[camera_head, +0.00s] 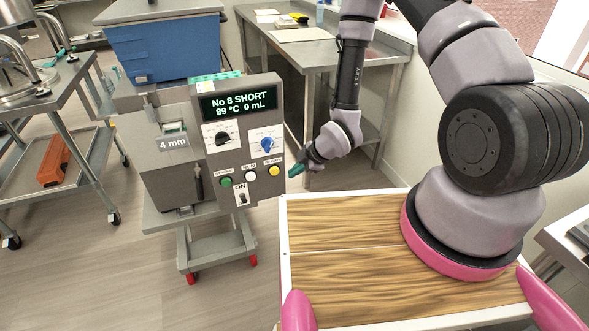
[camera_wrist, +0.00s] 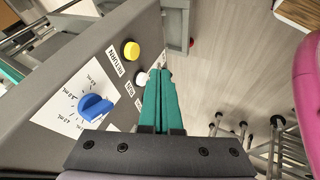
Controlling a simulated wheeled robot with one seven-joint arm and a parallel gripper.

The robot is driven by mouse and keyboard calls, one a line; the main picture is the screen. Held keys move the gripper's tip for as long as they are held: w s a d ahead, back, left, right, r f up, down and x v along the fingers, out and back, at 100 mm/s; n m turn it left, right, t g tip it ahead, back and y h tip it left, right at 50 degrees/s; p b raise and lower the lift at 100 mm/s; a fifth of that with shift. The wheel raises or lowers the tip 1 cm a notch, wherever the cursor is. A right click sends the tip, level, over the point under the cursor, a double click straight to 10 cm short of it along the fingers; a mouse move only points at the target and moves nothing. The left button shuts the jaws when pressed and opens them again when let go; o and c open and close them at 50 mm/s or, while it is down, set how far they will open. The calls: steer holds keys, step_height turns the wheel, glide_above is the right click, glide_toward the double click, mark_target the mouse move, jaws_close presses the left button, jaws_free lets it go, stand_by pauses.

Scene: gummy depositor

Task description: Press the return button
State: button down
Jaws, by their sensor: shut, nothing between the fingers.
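The return button is the round yellow button (camera_head: 274,170) at the right end of a row on the machine's grey front panel. It also shows in the wrist view (camera_wrist: 131,50), beside its label. My gripper (camera_head: 295,171) has green fingers, shut and empty, just right of the yellow button in the head view. In the wrist view the shut fingers (camera_wrist: 161,73) point up the picture, with their tips right of and below the yellow button. They appear apart from it.
A white button (camera_head: 250,176) and a green button (camera_head: 226,181) share the row. Above are a blue knob (camera_head: 267,144), a black knob (camera_head: 223,138) and a display (camera_head: 237,103) reading "No 8 SHORT 89 °C 0 mL". An ON switch (camera_head: 242,198) is below.

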mark_target(274, 171)
steer(key=shift+w+a+f, duration=0.75)
steer(key=shift+w+f, duration=0.15)
steer(key=shift+w, duration=0.15)
steer(key=shift+w+a+f, duration=0.75)
steer(key=shift+w+f, duration=0.1)
steer(key=shift+w, duration=0.15)
steer(key=shift+w+a+f, duration=0.75)
steer(key=shift+w+f, duration=0.15)
steer(key=shift+w, duration=0.15)
